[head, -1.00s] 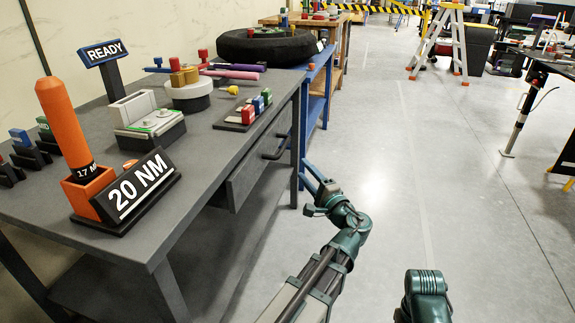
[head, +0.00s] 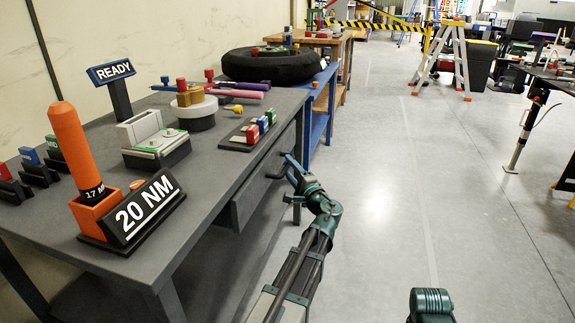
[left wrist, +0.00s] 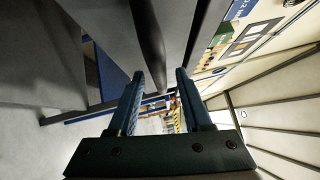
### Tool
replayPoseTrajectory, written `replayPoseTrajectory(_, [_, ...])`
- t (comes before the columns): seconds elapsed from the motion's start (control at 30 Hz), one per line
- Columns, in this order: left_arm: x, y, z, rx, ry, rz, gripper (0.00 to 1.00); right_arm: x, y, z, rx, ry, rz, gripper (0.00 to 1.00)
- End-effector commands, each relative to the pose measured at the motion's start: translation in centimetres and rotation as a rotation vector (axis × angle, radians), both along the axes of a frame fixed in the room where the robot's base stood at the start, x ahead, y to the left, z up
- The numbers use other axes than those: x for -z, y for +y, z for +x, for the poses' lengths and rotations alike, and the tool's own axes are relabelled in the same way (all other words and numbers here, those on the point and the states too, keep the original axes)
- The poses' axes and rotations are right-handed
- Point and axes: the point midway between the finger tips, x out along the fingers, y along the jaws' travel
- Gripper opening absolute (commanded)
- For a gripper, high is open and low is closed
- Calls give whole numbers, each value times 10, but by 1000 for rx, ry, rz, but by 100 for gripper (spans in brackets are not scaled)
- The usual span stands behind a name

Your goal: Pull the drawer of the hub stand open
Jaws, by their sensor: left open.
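The hub stand is a grey bench (head: 205,165) on the left of the head view. Its drawer (head: 247,200) sits under the top, facing the aisle, and looks shut. A dark bar handle (head: 276,174) is on the drawer front, partly hidden by my gripper. My left gripper (head: 290,164) is open beside the handle. In the left wrist view the two blue fingers (left wrist: 160,76) stand apart, with a dark bar (left wrist: 150,45), apparently the handle, running between their tips. Whether a finger touches it I cannot tell. My right gripper is out of view.
On the bench stand a "20 NM" sign (head: 146,210), an orange holder (head: 88,208), a "READY" sign (head: 111,71) and several small blocks. A blue bench with a black tyre (head: 262,66) stands beyond. The floor aisle (head: 400,210) to the right is clear.

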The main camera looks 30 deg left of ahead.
Motion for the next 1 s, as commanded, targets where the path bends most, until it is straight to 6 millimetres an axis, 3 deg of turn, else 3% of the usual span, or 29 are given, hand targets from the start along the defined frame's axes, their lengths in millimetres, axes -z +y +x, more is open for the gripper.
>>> replayPoseTrajectory(0.13, [-2, 9, 5, -2, 0, 0, 50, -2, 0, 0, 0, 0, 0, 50])
replayPoseTrajectory(0.47, [-2, 11, 6, -1, 0, 0, 50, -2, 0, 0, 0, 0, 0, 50])
replayPoseTrajectory(0.77, [-2, 11, 6, -1, 0, 0, 0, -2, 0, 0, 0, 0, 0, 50])
replayPoseTrajectory(1.0, [-1, 11, 6, -1, 0, 0, 0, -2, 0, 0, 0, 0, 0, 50])
